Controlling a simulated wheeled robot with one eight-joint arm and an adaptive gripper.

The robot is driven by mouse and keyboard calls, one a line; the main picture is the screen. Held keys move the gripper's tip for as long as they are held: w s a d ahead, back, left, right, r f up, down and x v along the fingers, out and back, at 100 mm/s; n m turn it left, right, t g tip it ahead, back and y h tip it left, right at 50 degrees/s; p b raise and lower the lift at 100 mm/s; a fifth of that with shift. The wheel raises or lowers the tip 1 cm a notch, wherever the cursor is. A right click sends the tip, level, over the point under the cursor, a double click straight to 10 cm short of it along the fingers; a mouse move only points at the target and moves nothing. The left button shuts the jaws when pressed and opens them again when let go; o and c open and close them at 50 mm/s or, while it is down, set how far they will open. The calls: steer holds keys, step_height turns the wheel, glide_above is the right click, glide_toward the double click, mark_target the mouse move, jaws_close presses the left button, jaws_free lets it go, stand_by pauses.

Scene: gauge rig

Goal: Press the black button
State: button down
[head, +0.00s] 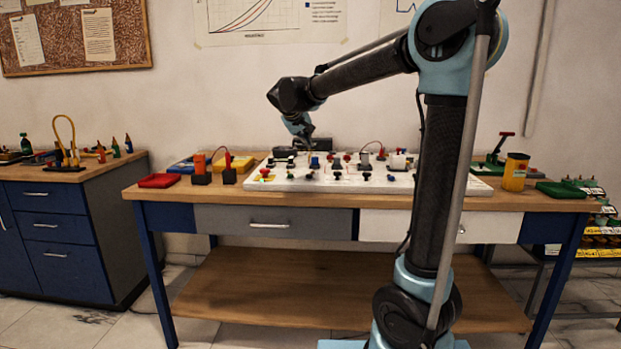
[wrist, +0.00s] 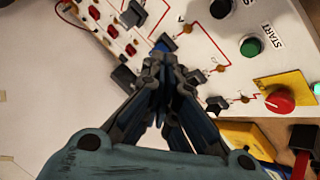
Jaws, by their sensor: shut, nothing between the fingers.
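In the head view the gripper (head: 303,138) hangs over the back left part of the board (head: 345,187). I cannot pick out the black button there.
The board carries switches, wires and small parts near the gripper. A red tray (head: 159,181) and yellow box (head: 236,164) lie left on the wooden table. A yellow canister (head: 515,173) and green tray (head: 560,189) are at the right. The table's front strip is largely clear.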

mark_target(307, 175)
steer(key=shift+f, duration=0.15)
steer(key=shift+f, duration=4.3)
steer(key=shift+s+f, duration=0.1)
steer(key=shift+f, duration=0.75)
steer(key=shift+r, duration=0.95)
steer(key=shift+r, duration=2.5)
